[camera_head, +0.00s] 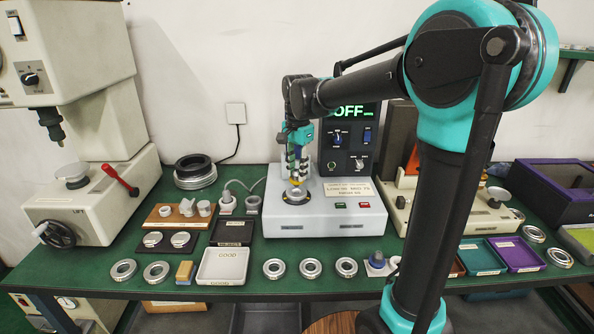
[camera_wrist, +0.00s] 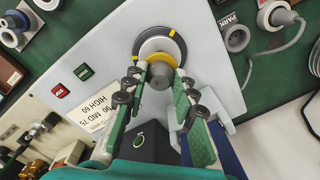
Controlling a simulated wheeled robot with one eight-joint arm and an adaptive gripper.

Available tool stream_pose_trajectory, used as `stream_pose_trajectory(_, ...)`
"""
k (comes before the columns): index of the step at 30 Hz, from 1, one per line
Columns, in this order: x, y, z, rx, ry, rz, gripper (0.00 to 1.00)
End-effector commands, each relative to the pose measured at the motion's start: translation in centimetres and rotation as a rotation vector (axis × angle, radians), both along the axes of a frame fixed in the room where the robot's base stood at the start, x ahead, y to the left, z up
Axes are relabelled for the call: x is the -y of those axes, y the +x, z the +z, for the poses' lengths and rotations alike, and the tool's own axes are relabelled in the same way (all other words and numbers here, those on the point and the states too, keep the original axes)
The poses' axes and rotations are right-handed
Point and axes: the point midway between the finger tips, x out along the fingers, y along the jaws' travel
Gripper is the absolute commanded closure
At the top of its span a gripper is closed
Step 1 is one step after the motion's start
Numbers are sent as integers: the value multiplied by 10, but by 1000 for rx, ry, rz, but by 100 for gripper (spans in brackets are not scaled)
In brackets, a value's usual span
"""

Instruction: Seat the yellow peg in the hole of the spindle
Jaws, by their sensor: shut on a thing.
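My gripper (camera_wrist: 160,80) is shut on the yellow peg (camera_wrist: 158,62), whose grey end faces the wrist camera and whose yellow part shows beyond the fingertips. The spindle (camera_wrist: 152,44), a pale metal disc in a dark ring with yellow marks, lies directly beyond the peg in the wrist view. In the head view my gripper (camera_head: 298,170) points down just above the spindle (camera_head: 296,196) on the white machine. The peg hides the spindle's hole, so I cannot tell whether its tip is inside.
The white machine (camera_head: 340,222) has a display reading OFF (camera_head: 352,112) behind it. Several bearing rings (camera_head: 310,268) lie along the front of the green table. A tray marked GOOD (camera_head: 223,266) stands front left, and a press (camera_head: 90,195) stands further left.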

Motion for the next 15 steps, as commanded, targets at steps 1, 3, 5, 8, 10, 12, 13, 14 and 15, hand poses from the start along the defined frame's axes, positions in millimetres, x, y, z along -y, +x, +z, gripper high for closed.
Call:
stream_pose_trajectory(1, 0, 0, 0, 0, 0, 0, 100)
stream_pose_trajectory(3, 0, 0, 0, 0, 0, 0, 100)
stream_pose_trajectory(5, 0, 0, 0, 0, 0, 0, 100)
stream_pose_trajectory(8, 0, 0, 0, 0, 0, 0, 100)
stream_pose_trajectory(10, 0, 0, -1, 0, 0, 0, 100)
stream_pose_trajectory(12, 0, 0, -3, 0, 0, 0, 100)
stream_pose_trajectory(13, 0, 0, -3, 0, 0, 0, 100)
stream_pose_trajectory(14, 0, 0, -4, 0, 0, 0, 100)
stream_pose_trajectory(15, 0, 0, -5, 0, 0, 0, 100)
